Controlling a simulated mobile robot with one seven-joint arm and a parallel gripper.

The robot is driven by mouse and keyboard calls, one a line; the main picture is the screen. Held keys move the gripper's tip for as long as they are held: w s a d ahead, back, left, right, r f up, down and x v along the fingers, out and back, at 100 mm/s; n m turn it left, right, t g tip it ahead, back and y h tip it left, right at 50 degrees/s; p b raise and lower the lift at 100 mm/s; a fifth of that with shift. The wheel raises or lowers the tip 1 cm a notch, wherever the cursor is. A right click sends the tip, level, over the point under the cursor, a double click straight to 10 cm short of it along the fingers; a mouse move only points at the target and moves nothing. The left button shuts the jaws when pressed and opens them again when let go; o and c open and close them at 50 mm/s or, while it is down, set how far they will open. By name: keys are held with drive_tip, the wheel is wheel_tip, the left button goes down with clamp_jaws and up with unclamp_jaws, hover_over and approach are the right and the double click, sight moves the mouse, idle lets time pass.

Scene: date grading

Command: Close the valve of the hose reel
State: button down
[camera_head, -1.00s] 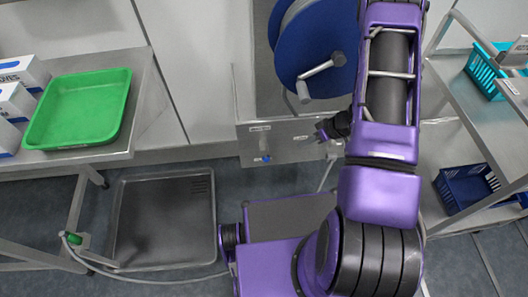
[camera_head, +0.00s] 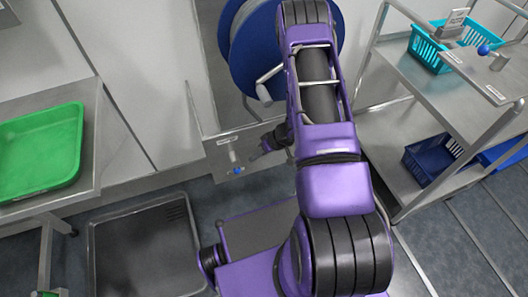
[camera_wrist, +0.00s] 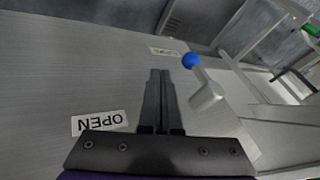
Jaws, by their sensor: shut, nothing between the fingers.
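The hose reel (camera_head: 243,50) is a blue drum with a grey crank at the top of the head view. Below it, a steel panel (camera_head: 208,122) carries the valve lever (camera_head: 234,155) with a blue ball knob (camera_head: 238,171), pointing downward there. In the wrist view the lever's grey body (camera_wrist: 207,97) and blue knob (camera_wrist: 192,60) stand just right of my gripper (camera_wrist: 160,72). My gripper is shut and empty, with a gap to the lever. An upside-down OPEN label (camera_wrist: 99,123) lies left of the fingers; another label (camera_wrist: 168,51), unreadable, lies beyond the fingertips.
A green tray (camera_head: 40,150) lies on the left table (camera_head: 92,110). A shallow metal pan (camera_head: 100,245) is on the floor.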

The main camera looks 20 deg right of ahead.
sight(239, 168)
drive_tip(key=shift+s+a+f, duration=0.1)
drive_tip(key=shift+s+a, duration=0.1)
drive_tip(key=shift+a, duration=0.7)
drive_tip(key=shift+s+a, duration=0.2)
drive_tip(key=shift+a, duration=0.7)
drive_tip(key=shift+a, duration=0.1)
drive_tip(key=shift+s+a+f+y, duration=0.15)
drive_tip(key=shift+a+f+y, duration=0.15)
drive_tip(key=shift+a+y, duration=0.3)
drive_tip(key=shift+a, duration=0.1)
